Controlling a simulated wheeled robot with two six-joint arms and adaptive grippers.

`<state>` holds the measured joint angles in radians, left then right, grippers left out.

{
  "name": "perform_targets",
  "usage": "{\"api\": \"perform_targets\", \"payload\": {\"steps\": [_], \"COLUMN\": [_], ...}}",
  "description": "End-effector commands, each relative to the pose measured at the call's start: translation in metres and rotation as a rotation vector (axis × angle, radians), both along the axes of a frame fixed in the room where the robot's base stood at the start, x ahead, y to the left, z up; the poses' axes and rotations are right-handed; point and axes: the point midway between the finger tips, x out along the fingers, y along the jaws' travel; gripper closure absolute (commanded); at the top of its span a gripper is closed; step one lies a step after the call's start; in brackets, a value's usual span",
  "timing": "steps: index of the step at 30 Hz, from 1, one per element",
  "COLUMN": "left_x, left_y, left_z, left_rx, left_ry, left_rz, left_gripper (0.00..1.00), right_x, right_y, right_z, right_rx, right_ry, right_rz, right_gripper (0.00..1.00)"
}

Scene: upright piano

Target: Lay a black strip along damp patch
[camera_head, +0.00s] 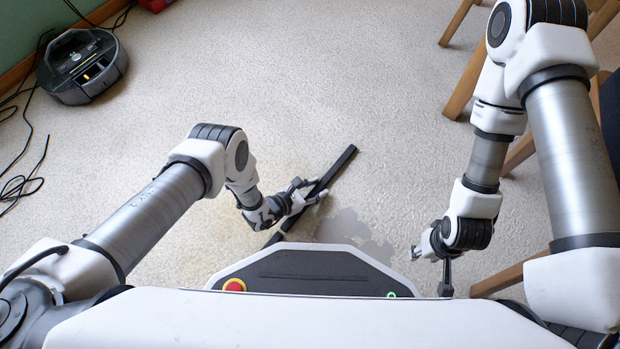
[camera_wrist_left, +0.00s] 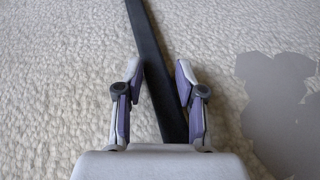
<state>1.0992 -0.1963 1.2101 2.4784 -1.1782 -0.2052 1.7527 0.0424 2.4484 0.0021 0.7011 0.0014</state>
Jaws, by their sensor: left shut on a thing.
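A long black strip (camera_head: 341,164) runs diagonally over the carpet in the head view, its near end hidden behind my own front. My left gripper (camera_head: 309,190) is shut on the black strip around its middle. In the wrist view the strip (camera_wrist_left: 147,38) passes between the two fingers of my left gripper (camera_wrist_left: 160,80). I cannot tell whether the strip touches the floor. The grey damp patch (camera_head: 358,230) lies to the right of the strip, apart from it; it also shows at the right of the wrist view (camera_wrist_left: 287,98). My right gripper (camera_head: 431,267) is empty, fingers apart, right of the patch.
A dark robot vacuum (camera_head: 82,68) stands at the upper left by the wall, with black cables (camera_head: 22,185) on the floor. Wooden legs (camera_head: 463,88) stand along the right side. The middle of the pale carpet (camera_head: 290,80) is clear.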

Motion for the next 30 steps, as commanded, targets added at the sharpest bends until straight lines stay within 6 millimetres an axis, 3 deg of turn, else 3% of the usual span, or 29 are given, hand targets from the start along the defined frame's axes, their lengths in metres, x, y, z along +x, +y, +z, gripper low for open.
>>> {"api": "perform_targets", "payload": {"steps": [8,9,11,21,26,30], "left_x": [0.0,0.0,0.0,0.0,-0.014,-0.035], "left_y": [0.0,0.0,0.0,0.0,0.019,0.046], "left_z": [-0.004,-0.003,-0.002,0.002,0.017,0.034], "left_rx": [0.005,0.006,0.005,0.005,0.006,0.007], "left_ry": [0.0,0.001,0.002,0.001,0.003,0.004], "left_rz": [0.001,0.001,0.002,0.0,0.003,0.004], "left_gripper": [1.0,0.52,0.36,0.36,0.36,0.36], "right_x": [0.0,0.0,0.0,0.0,-0.001,-0.002], "right_y": [0.0,0.0,0.0,0.0,0.0,0.001], "right_z": [-0.001,0.0,0.0,0.003,0.025,0.05], "right_rx": [0.0,0.0,0.0,0.0,0.0,0.001], "right_ry": [0.001,0.001,0.001,0.001,0.003,0.006], "right_rz": [-0.002,-0.002,-0.002,-0.001,0.002,0.006], "right_gripper": [0.6,0.6,0.6,0.6,0.6,0.6]}}
